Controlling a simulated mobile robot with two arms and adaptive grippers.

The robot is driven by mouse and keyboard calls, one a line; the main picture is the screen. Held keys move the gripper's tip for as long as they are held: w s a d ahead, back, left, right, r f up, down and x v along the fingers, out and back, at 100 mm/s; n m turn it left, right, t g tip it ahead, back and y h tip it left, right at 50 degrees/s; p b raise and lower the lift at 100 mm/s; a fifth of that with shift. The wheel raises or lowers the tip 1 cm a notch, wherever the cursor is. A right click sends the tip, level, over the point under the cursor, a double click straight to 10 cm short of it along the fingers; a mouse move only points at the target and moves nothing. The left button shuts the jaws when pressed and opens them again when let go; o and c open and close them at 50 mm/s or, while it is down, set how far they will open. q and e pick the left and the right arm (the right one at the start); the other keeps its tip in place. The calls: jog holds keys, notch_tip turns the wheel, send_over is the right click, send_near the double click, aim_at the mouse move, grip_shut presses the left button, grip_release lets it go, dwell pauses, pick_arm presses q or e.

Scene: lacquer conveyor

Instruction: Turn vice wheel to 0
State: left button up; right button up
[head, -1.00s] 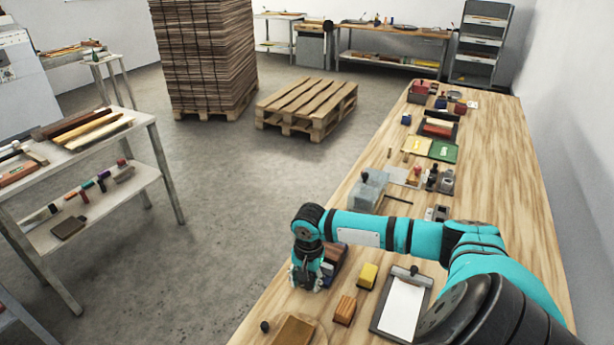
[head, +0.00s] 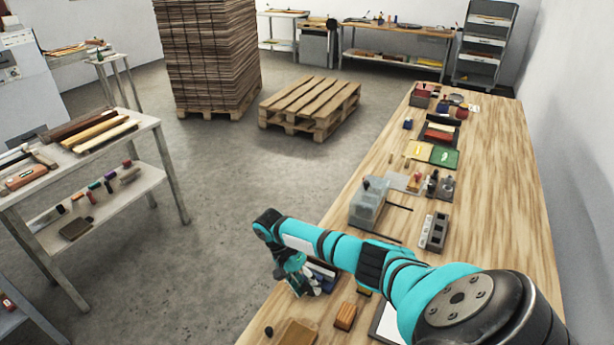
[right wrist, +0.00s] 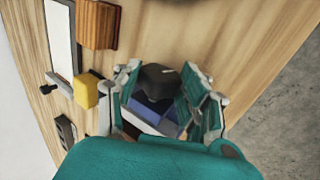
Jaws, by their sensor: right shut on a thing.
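The vice shows at the table's left edge as a dark and blue body (head: 323,272), mostly hidden by my right gripper (head: 304,284). In the right wrist view a black rounded knob-like part (right wrist: 155,82), seemingly the vice wheel, sits between the fingers of my right gripper (right wrist: 163,88). The blue body (right wrist: 166,127) lies just below it in that picture. The right gripper is shut on the black part. No number or mark on the wheel can be read. My left gripper is not in view.
Near the vice are a yellow block (right wrist: 86,91), a ribbed wooden block (head: 345,316) and a clipboard with white paper (head: 390,325). A grey box (head: 368,208) and small tools stand farther along the table. The table's right side is bare.

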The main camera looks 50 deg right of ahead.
dwell(0.3)
jog(key=o, duration=1.2)
jog(key=v, duration=1.2)
